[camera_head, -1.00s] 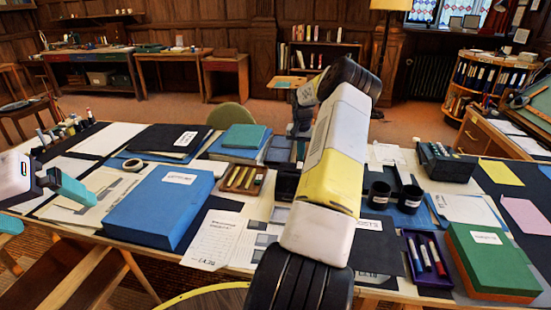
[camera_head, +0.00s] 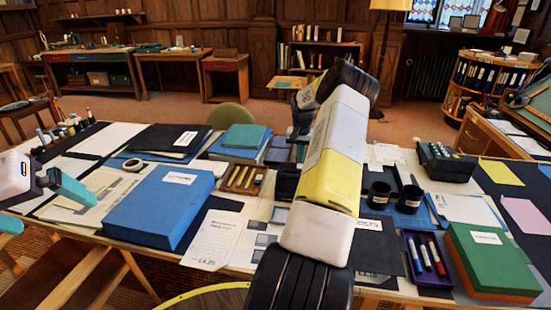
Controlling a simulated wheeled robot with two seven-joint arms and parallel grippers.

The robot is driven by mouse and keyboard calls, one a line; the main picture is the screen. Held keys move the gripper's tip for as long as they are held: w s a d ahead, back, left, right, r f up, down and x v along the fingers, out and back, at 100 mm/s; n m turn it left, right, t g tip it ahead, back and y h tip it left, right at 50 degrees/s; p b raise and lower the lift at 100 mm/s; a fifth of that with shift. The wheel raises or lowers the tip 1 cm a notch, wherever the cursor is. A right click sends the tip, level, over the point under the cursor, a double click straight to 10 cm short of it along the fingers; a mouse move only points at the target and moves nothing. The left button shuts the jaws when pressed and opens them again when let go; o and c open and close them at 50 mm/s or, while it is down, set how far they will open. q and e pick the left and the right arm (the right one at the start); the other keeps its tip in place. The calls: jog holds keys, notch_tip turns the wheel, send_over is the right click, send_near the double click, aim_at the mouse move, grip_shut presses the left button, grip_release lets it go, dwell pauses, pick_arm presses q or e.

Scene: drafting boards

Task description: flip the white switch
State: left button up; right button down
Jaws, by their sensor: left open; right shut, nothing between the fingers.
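I cannot make out a white switch in this view; my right arm covers part of the desk's middle. My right gripper (camera_head: 299,128) is at the far end of that arm, over the middle of the desk. Only a dark part of it shows, and its fingertips are hidden or too small to tell. My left gripper (camera_head: 39,207) is at the left edge, with teal fingers apart and nothing seen between them. It is near the desk's front left edge, left of a large blue box.
The desk holds the blue box (camera_head: 160,205), a pen tray (camera_head: 243,180), two black cups (camera_head: 379,194), a purple marker tray (camera_head: 427,258) and a green box (camera_head: 490,258). A black organizer (camera_head: 446,162) stands at the right. Papers lie flat between them.

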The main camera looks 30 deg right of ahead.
jog(key=shift+f, duration=0.2)
jog(key=shift+r, duration=3.55)
